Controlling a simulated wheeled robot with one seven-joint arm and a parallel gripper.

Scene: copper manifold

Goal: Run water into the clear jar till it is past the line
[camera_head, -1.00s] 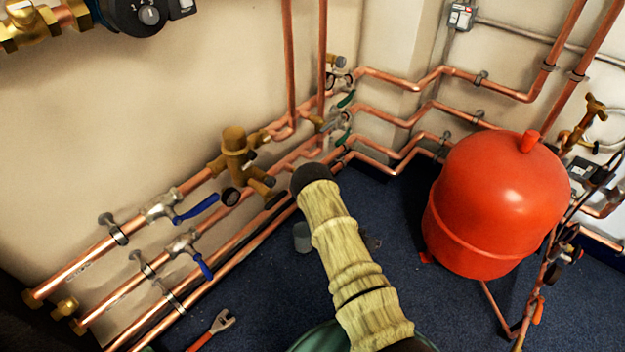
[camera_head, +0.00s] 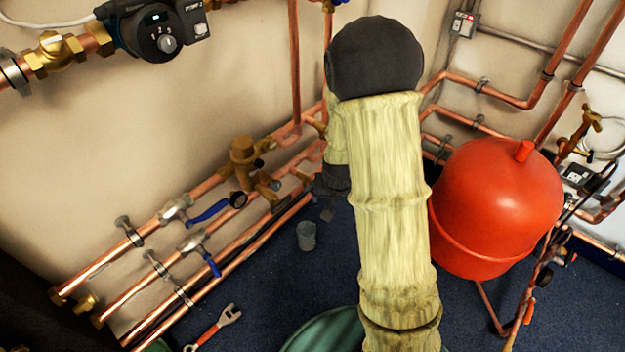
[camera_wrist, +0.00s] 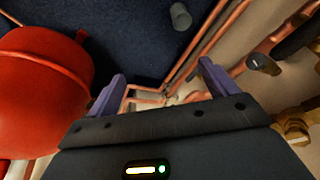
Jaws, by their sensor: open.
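A small greyish see-through jar (camera_head: 306,236) stands upright on the blue floor, left of my arm. In the wrist view the jar (camera_wrist: 180,16) is near the top edge. It is too small to show a line or any water. My gripper (camera_wrist: 157,76) is open, with nothing between its two purple fingers. In the head view the gripper's dark end (camera_head: 328,208) hangs under my arm, above and to the right of the jar and apart from it. A brass tap (camera_head: 580,128) is on the pipes at the right. No running water shows.
A red tank (camera_head: 497,205) stands right of my arm. Copper pipes with blue-lever valves (camera_head: 208,212) and a brass valve (camera_head: 243,160) run along the left wall. An orange-handled wrench (camera_head: 215,326) lies on the floor. The floor around the jar is clear.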

